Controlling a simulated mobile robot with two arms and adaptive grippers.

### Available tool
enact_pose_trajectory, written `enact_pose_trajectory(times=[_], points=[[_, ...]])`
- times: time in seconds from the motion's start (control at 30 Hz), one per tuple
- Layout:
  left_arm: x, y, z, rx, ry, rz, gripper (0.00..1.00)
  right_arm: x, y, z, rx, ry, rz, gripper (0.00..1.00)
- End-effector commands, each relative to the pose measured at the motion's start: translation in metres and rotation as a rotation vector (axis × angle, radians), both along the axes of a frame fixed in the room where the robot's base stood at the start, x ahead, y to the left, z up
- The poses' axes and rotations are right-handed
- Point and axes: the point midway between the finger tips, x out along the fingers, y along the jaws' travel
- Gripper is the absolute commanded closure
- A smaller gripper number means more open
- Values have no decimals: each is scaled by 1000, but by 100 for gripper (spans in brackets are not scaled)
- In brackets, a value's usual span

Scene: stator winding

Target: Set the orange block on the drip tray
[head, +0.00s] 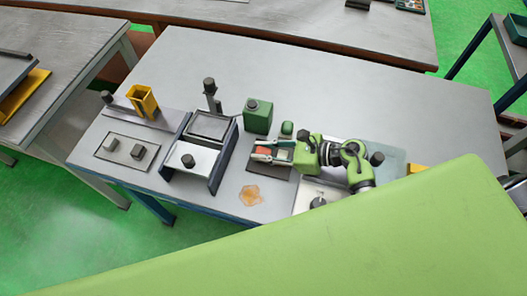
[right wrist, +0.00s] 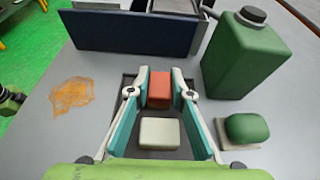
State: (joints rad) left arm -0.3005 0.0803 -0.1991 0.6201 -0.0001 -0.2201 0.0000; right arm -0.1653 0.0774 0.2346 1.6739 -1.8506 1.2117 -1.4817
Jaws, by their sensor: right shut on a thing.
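The orange block (head: 264,152) is between the fingertips of my right gripper (head: 263,150). In the right wrist view the orange block (right wrist: 159,88) shows at the far end of the fingers, with a fingertip against each side. A pale block (right wrist: 159,132) lies nearer the palm, between the fingers and apart from the orange one. Below is a dark, flat, shallow tray (head: 268,172), which seems to be the drip tray. I cannot tell whether the orange block touches it. My left gripper is not in view.
A green canister (head: 258,115) and a small green rounded block on a pad (right wrist: 247,128) stand beside my right gripper. A dark-sided fixture (head: 200,150) stands to the left. An orange-brown spill (head: 250,195) lies on the table. The back of the table is clear.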

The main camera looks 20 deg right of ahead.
Motion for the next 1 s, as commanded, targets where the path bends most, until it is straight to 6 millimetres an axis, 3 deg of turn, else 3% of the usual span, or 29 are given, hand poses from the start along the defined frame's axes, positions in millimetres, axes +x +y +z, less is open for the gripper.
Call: enact_pose_trajectory(times=[0.03,0.27,0.3,0.37,0.77,1.0], points=[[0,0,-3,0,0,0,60,-9,3,-18,-4,33,6,100],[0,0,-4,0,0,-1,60,-10,4,-18,-3,34,9,100],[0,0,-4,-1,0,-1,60,-10,4,-18,-3,34,9,72],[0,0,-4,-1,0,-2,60,-10,4,-18,-3,34,9,60],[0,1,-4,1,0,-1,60,-12,2,-17,-3,33,10,60],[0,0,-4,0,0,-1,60,-27,-26,-2,-11,23,5,60]])
